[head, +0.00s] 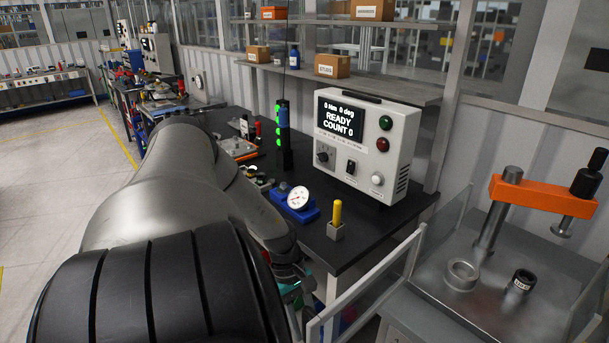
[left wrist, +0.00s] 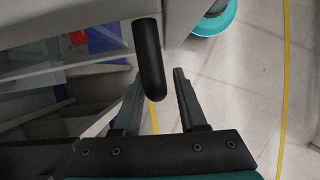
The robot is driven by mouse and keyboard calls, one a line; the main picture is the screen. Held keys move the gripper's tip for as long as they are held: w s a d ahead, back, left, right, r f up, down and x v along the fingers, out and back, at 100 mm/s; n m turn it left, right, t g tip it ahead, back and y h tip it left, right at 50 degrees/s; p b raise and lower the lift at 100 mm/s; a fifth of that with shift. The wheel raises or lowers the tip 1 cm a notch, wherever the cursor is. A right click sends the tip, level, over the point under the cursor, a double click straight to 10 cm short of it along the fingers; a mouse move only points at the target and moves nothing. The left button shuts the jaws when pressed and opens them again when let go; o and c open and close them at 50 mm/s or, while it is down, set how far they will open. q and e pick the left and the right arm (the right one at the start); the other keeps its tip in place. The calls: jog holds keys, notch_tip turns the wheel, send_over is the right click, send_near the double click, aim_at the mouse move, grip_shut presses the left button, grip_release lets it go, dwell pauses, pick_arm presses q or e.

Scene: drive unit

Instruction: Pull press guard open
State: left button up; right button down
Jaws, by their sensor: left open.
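The press guard (head: 362,273) is a pale metal frame with clear panels around the press table, at lower right in the head view. The press (head: 541,197) has an orange arm on a steel column. In the left wrist view a black rounded handle (left wrist: 148,58) hangs from a grey edge at the top. My left gripper (left wrist: 160,75) is open there, with the handle's lower end between its two dark fingers; I cannot tell whether they touch it. In the head view my own arm hides most of this gripper. My right gripper is not in view.
A black bench (head: 348,243) left of the guard bears a white control box (head: 363,148) reading READY COUNT 0, a dial gauge on a blue base (head: 296,202) and a yellow-handled tool (head: 337,215). A metal ring (head: 462,275) and a dark bushing (head: 521,281) stand on the press table.

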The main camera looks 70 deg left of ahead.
pick_arm(q)
jog(key=shift+o, duration=0.4)
jog(key=shift+a+r, duration=0.1)
jog(key=shift+a+r, duration=0.1)
jog(key=shift+r, duration=0.1)
jog(key=v, duration=1.4)
jog(key=shift+r, duration=0.35)
